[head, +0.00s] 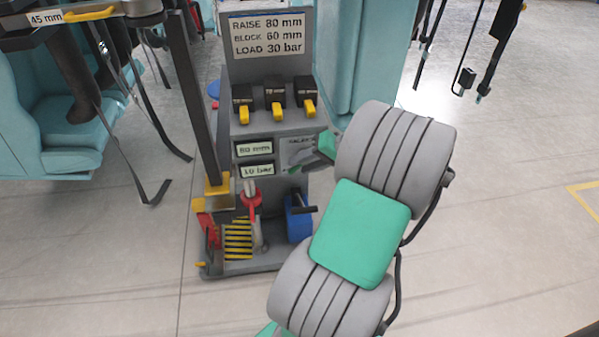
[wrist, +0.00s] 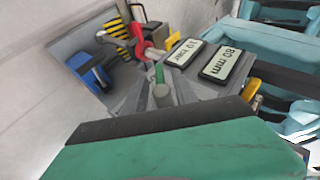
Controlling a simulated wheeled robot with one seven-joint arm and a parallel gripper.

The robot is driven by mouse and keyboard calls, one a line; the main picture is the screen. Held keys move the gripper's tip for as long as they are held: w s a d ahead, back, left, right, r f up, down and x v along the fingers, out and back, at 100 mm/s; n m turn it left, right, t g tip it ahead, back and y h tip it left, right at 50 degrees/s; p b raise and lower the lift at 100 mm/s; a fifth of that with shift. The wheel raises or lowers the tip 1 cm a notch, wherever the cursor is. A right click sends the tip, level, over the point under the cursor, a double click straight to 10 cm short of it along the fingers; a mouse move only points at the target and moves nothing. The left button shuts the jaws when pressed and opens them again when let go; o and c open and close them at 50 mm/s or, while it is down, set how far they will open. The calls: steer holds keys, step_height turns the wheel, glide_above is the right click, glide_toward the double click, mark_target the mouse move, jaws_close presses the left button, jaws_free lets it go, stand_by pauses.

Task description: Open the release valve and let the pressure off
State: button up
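The release valve sits on the grey cart's panel, beside a partly covered label (head: 300,141). In the wrist view its green lever (wrist: 159,73) points away from a round grey hub. My gripper (head: 300,158) is at the valve; in the wrist view its grey fingers (wrist: 160,98) lie around the hub. I cannot tell whether they touch or grip it. Two displays are left of the valve in the head view: the upper reads 80 mm (head: 254,148), the lower seems to read 10 bar (head: 257,171).
The cart (head: 270,60) carries a sign with RAISE 80 mm, BLOCK 60 mm, LOAD 30 bar. Below it are several yellow-tipped black levers (head: 275,102).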

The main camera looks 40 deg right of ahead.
steer(key=shift+x, duration=0.8)
steer(key=shift+c, duration=0.3)
jaws_close()
